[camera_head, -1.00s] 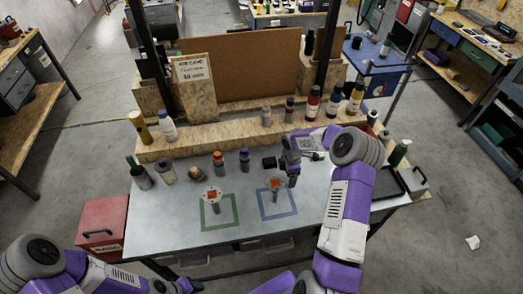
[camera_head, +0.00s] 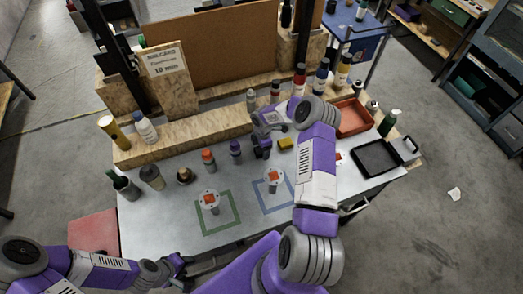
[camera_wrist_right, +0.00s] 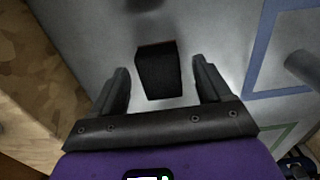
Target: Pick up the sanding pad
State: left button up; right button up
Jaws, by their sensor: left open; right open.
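In the right wrist view a small dark block (camera_wrist_right: 158,75) with a reddish-brown edge, which looks like the sanding pad, stands between the two fingertips of my right gripper (camera_wrist_right: 160,80). There is a gap on each side, so the fingers do not touch it. In the head view my right gripper (camera_head: 262,150) is low over the grey table, right of a purple-capped bottle; I cannot separate the pad from the dark fingers there. My left gripper (camera_head: 182,266) is open and empty at the table's front edge.
A yellow block (camera_head: 286,143) lies just right of my right gripper. A wooden ledge (camera_head: 190,127) with bottles runs behind. Orange-topped parts stand by the green (camera_head: 230,208) and blue (camera_head: 262,205) squares. A black tray (camera_head: 375,157) is at right.

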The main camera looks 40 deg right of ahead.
jog(key=shift+f, duration=0.55)
jog(key=c, duration=1)
notch_tip(320, 180, up, 10)
jog(key=shift+r+b, duration=0.1)
jog(key=shift+b, duration=0.35)
jog(key=shift+c, duration=0.2)
